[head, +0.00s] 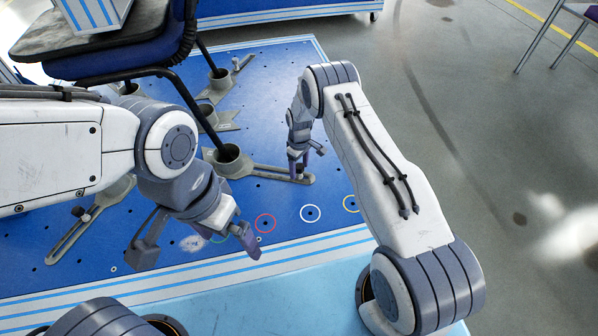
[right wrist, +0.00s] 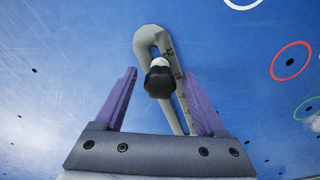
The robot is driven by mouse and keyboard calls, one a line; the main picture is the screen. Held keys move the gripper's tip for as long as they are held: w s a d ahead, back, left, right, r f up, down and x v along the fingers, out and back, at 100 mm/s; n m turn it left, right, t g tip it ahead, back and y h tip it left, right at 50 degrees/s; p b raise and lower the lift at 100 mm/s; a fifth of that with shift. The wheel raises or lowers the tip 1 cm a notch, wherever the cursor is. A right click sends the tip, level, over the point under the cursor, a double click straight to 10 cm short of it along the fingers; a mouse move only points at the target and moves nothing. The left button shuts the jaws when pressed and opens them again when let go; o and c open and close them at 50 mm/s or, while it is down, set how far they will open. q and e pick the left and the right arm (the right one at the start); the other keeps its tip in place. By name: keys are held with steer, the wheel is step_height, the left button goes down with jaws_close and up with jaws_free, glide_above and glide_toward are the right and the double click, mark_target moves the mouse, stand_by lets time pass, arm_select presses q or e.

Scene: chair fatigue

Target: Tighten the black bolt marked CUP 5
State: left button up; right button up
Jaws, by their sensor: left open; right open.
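In the right wrist view, a black bolt (right wrist: 158,84) with a pale top stands in the slot of a grey slotted clamp arm (right wrist: 146,40). Dark marks show on the arm, but I cannot read CUP 5. My right gripper (right wrist: 159,74) is open, one finger on each side of the bolt, apart from it. In the head view, my right gripper (head: 303,162) is over the end of the slotted arm (head: 268,170) from a grey cup (head: 228,158), hiding most of the bolt. My left gripper (head: 200,246) is open and empty above the front of the blue plate.
A chair with a black frame (head: 172,90) stands with legs in grey cups on the blue plate (head: 275,85). Other clamps show at the back (head: 237,64) and left (head: 88,213). Red (head: 265,214), white (head: 310,205) and yellow rings mark the plate's front. Grey floor lies right.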

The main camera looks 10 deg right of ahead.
steer(key=shift+n, duration=0.3)
jaws_close()
steer(key=m, duration=0.4)
jaws_free()
steer(key=n, duration=0.3)
steer(key=shift+n, duration=0.3)
